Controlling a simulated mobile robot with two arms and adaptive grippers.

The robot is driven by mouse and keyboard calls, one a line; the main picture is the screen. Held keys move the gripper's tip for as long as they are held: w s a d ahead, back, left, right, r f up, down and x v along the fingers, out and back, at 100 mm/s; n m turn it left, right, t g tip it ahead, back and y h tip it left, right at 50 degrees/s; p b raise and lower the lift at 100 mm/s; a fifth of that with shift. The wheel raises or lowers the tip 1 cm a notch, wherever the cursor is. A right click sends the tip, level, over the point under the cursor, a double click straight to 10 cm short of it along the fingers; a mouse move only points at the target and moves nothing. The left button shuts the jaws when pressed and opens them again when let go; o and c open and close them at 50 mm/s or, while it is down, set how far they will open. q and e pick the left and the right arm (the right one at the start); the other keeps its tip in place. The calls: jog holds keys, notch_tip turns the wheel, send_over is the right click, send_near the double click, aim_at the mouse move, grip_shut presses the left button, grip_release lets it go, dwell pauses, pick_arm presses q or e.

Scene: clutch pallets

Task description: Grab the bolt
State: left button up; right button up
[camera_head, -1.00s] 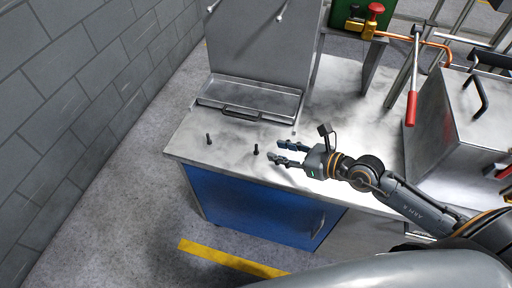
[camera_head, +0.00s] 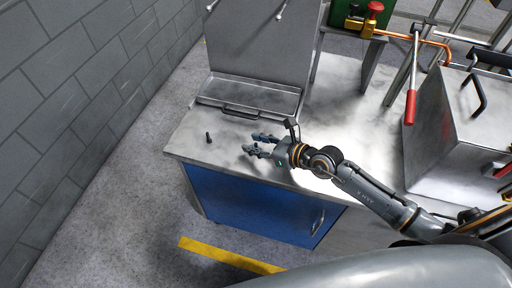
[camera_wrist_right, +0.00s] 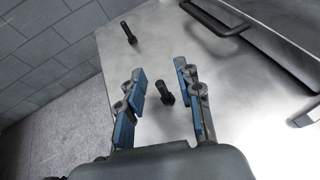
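A dark bolt (camera_wrist_right: 164,93) stands on the metal tabletop between the two blue-padded fingers of my right gripper (camera_wrist_right: 160,82). The fingers are spread on either side, with gaps to the bolt. In the head view my right gripper (camera_head: 252,143) is low over the table, and this bolt is hard to make out among the fingers. A second dark bolt (camera_head: 208,138) stands upright to the left, apart from the gripper. It also shows ahead of the fingers in the right wrist view. My left gripper is in neither view.
The metal table (camera_head: 190,147) has a blue cabinet (camera_head: 250,205) beneath. A metal panel and tray with a handle (camera_head: 240,113) stand behind the bolts. A metal box with a black handle (camera_head: 455,120) and a red-handled lever (camera_head: 411,106) are at the right.

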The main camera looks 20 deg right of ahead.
grip_shut()
jog(key=shift+r, duration=0.1)
